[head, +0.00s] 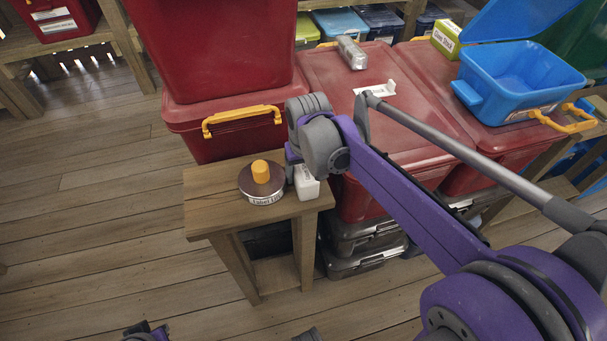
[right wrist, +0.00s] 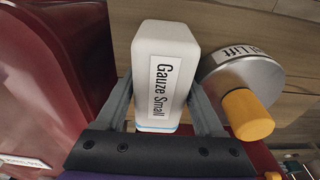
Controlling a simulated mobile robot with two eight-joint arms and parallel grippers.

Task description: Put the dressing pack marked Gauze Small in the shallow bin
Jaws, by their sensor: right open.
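The white dressing pack marked Gauze Small (right wrist: 165,75) stands between the two fingers of my right gripper (right wrist: 161,88) in the right wrist view. The fingers are open, one on each side; I cannot tell whether either touches it. In the head view the pack (head: 307,184) is on a small wooden stool, partly hidden by my right wrist (head: 322,146). An open blue bin (head: 520,82), with its lid raised, sits on a red bin at the upper right; its front label is unreadable. Part of what may be my left arm (head: 147,332) shows at the bottom edge; its fingers are not clear.
A round tin with an orange knob (head: 262,182) stands beside the pack on the stool (head: 215,208); it also shows in the right wrist view (right wrist: 240,85). Stacked red bins (head: 225,125) rise behind. A clear-wrapped pack (head: 352,52) and a green-yellow box (head: 446,38) lie on red lids.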

